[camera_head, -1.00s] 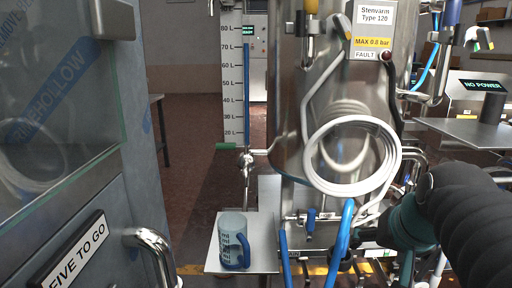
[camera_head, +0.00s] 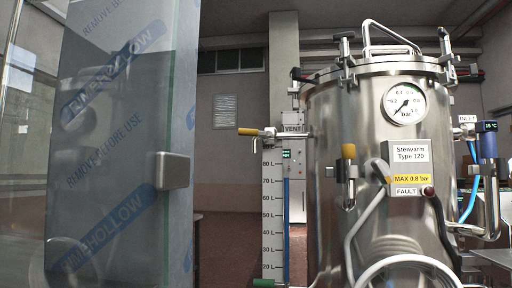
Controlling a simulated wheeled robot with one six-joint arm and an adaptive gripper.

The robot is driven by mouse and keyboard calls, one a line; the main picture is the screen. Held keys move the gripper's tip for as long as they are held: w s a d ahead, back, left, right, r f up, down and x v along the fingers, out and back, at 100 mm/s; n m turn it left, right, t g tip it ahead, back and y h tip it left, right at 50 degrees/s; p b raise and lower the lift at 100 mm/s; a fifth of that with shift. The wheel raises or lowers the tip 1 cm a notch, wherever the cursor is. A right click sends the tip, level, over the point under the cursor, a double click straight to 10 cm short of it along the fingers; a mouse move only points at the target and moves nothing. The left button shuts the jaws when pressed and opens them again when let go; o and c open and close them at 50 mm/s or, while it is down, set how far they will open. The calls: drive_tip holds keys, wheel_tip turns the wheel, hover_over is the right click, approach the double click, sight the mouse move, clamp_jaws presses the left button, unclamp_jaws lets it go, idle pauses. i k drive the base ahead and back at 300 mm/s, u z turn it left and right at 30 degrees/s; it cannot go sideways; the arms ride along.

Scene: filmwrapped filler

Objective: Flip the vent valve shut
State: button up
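The vent valve sits on a short pipe at the upper left side of the steel tank, under a tag (camera_head: 292,128) reading VENT. Its lever has a yellow grip (camera_head: 248,132) that points left, roughly level and in line with the pipe. Nothing touches the lever. The steel tank (camera_head: 330,210) carries a round pressure gauge (camera_head: 405,103) and a plate reading Stenvarm Type 120. My gripper is not in view in the current head view.
A level scale (camera_head: 272,215) with a blue column stands below the vent valve. A film-wrapped glass panel (camera_head: 120,130) with a metal latch (camera_head: 173,171) fills the left side. Another yellow-topped handle (camera_head: 348,152) is on the tank front. A hose coil (camera_head: 405,268) hangs low.

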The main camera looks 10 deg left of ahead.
sight(242, 132)
drive_tip(key=u, duration=0.05)
drive_tip(key=k, duration=0.65)
drive_tip(key=z, duration=0.3)
drive_tip(key=i, duration=1.35)
drive_tip(key=u, duration=0.65)
drive_tip(key=i, duration=0.3)
drive_tip(key=u, duration=0.35)
